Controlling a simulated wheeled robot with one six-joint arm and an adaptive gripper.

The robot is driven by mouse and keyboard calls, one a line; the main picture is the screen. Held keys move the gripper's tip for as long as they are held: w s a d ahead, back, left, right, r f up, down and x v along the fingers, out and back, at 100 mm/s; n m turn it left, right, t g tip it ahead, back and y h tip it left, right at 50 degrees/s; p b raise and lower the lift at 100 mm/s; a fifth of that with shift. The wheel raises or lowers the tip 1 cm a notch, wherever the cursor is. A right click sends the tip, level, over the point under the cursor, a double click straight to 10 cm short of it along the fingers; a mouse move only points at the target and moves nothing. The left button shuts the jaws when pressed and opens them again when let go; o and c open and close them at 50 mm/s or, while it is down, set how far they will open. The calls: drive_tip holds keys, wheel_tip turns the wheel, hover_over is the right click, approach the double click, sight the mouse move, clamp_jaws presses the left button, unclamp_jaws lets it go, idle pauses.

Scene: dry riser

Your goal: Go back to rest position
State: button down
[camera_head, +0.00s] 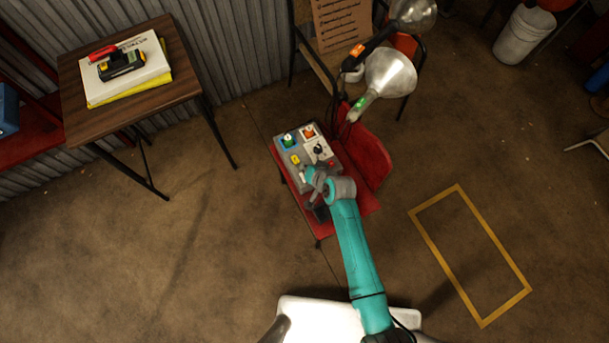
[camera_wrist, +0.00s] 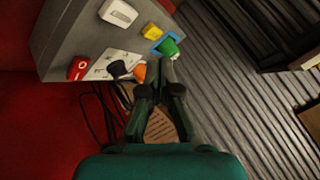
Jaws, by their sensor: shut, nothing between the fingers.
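My gripper (camera_wrist: 160,75) is shut and empty in the wrist view, its fingertips in front of the control box face. In the head view the teal arm reaches to the near side of the grey control box (camera_head: 330,150), which sits on a red stand. The box carries a green button (camera_head: 288,139), an orange button (camera_head: 308,131), a yellow switch (camera_head: 295,160) and a black knob (camera_head: 319,148). The wrist view shows the green button (camera_wrist: 168,46) close to the fingertips, a red rocker switch (camera_wrist: 79,69) and a white switch (camera_wrist: 118,13). I cannot tell whether the fingers touch anything.
A wooden table (camera_head: 80,115) with papers and a yellow-black device stands at the left. A red chair-like stand (camera_head: 368,160) and lamps (camera_head: 388,75) are beside the box. A white bucket (camera_head: 522,38) stands at back right. A yellow rectangle (camera_head: 428,236) marks open floor.

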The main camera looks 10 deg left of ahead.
idle(0.7)
drive_tip(key=s+d+r+t+h, duration=0.2)
drive_tip(key=s+d, duration=0.6)
drive_tip(key=s, duration=0.3)
drive_tip(key=s+d+r+t+h, duration=0.1)
drive_tip(key=s+d+r+t, duration=0.15)
drive_tip(key=s+d, duration=0.65)
drive_tip(key=s+d+r+t+h, duration=0.1)
drive_tip(key=s+d+r, duration=0.2)
drive_tip(key=s+r, duration=0.6)
drive_tip(key=s+d+r+n+t+h, duration=0.1)
drive_tip(key=s+d+r+t+h, duration=0.1)
drive_tip(key=s+r, duration=0.8)
wheel_tip(320, 180, up, 7)
drive_tip(key=shift+s+d+f, duration=0.1)
drive_tip(key=shift+s+d, duration=0.15)
drive_tip(key=shift+d, duration=0.35)
